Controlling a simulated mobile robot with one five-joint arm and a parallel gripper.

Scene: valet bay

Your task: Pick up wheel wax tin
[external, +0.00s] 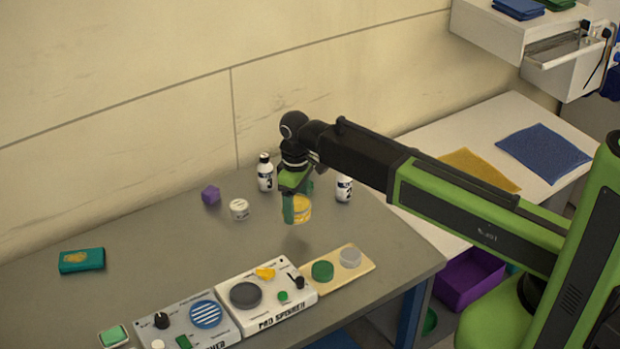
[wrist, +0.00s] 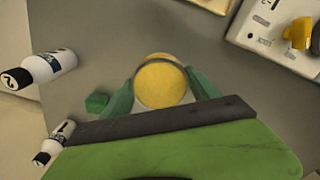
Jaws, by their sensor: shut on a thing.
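A round yellow tin (external: 301,209) with a pale band is held in my gripper (external: 297,208). A shadow on the table below it shows that it is off the surface. In the wrist view the tin's yellow top (wrist: 160,84) sits between my two green fingers, which touch its sides. A small white tin (external: 239,209) stands on the table to the left of my gripper. I cannot read either tin's label.
White bottles (external: 265,172) stand behind my gripper, one (external: 344,188) to its right. A purple block (external: 211,195) and a teal box (external: 82,260) lie left. The pad spinner (external: 266,296) and a wooden tray (external: 362,268) line the front. The table's left-centre is clear.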

